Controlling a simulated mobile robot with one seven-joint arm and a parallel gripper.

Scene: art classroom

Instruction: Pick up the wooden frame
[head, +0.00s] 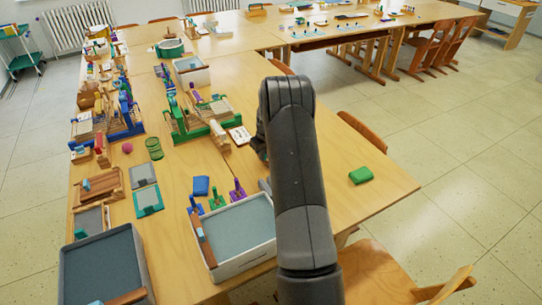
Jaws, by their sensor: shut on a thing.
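My gripper (259,147) is mostly hidden behind my own dark arm, over the middle of the near table. Only a small dark part of it shows at the arm's left side, close to a white card (239,135). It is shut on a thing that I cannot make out. A brown wooden frame-like piece (99,189) lies on the left side of the table, well apart from my gripper. I cannot tell whether it is the task's frame.
Two trays, one white-rimmed (267,256) and one dark (62,270), stand at the near edge. Small looms, including a green one (180,128), and tools crowd the left. A green block (361,175) lies right, with clear tabletop around it. Chairs (362,130) line the right edge.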

